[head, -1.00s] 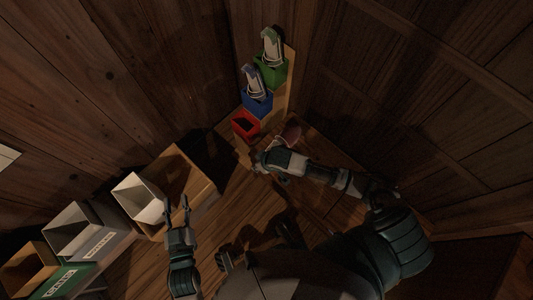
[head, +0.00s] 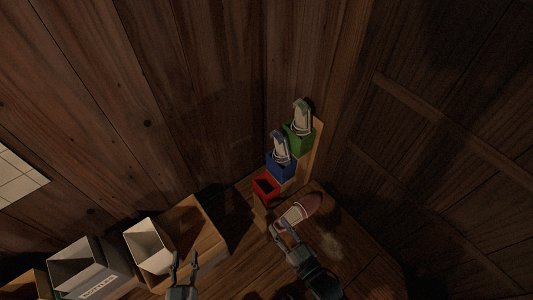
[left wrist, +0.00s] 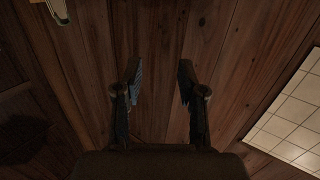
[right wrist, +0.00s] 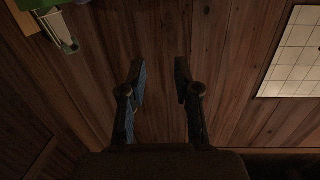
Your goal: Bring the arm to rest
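My left gripper (head: 184,258) is open and empty at the bottom of the head view, beside the boxes; its spread fingers show in the left wrist view (left wrist: 158,80). My right gripper (head: 284,228) overlaps the near end of a reddish shoe (head: 303,207) in the head view. The right wrist view shows its fingers (right wrist: 158,80) apart with nothing between them, facing the wooden wall. Whether it touches the shoe cannot be told. Most of my right arm is below the frame.
A red box (head: 266,187) looks empty and dark inside. Pale shoes stand in a blue box (head: 283,172) and a green box (head: 300,140). At lower left are a white box (head: 149,243), a brown box (head: 213,235) and a grey labelled box (head: 118,272). Wooden walls surround these.

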